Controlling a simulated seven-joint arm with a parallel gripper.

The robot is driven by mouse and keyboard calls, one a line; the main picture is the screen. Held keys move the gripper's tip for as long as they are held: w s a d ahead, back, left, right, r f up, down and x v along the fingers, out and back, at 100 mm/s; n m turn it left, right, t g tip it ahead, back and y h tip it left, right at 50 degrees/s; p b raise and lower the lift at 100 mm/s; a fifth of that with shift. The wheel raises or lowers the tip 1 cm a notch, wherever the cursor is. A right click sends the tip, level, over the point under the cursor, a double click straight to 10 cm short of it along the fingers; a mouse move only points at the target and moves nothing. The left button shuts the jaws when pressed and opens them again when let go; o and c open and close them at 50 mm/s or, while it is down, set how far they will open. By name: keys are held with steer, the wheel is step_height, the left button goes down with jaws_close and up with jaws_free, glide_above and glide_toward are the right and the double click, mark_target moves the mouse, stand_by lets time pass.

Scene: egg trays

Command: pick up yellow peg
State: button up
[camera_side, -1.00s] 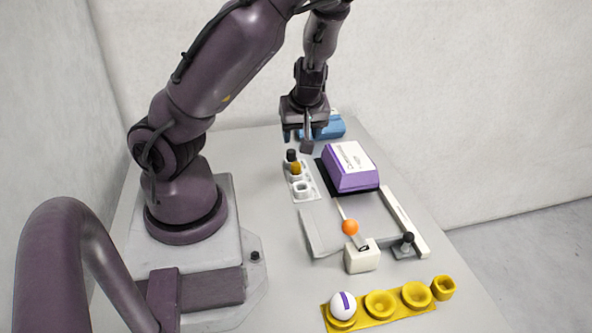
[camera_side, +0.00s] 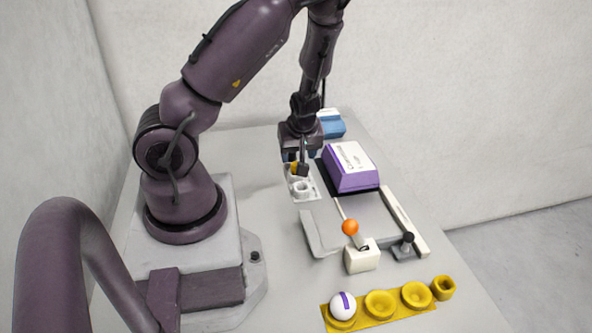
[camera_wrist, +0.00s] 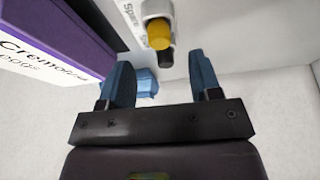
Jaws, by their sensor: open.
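The yellow peg (camera_side: 293,168) stands in a small white holder (camera_side: 303,193) in the side view, partly hidden by my gripper (camera_side: 296,163). In the wrist view the yellow peg (camera_wrist: 158,34) shows at the top, in the white holder (camera_wrist: 157,9). A black peg (camera_wrist: 166,57) is right beside it, nearer the gripper's palm. My gripper (camera_wrist: 161,60) is open, with its two blue-grey fingers spread and nothing held. The pegs show between and just beyond the fingertips. Whether a finger touches the yellow peg cannot be told.
A purple box with a white label (camera_side: 352,168) stands close to the right of the holder. A blue object (camera_side: 332,126) lies behind.

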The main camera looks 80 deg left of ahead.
mark_target(296, 163)
steer(key=shift+x, duration=2.45)
steer(key=shift+c, duration=0.5)
steer(key=c, duration=0.9)
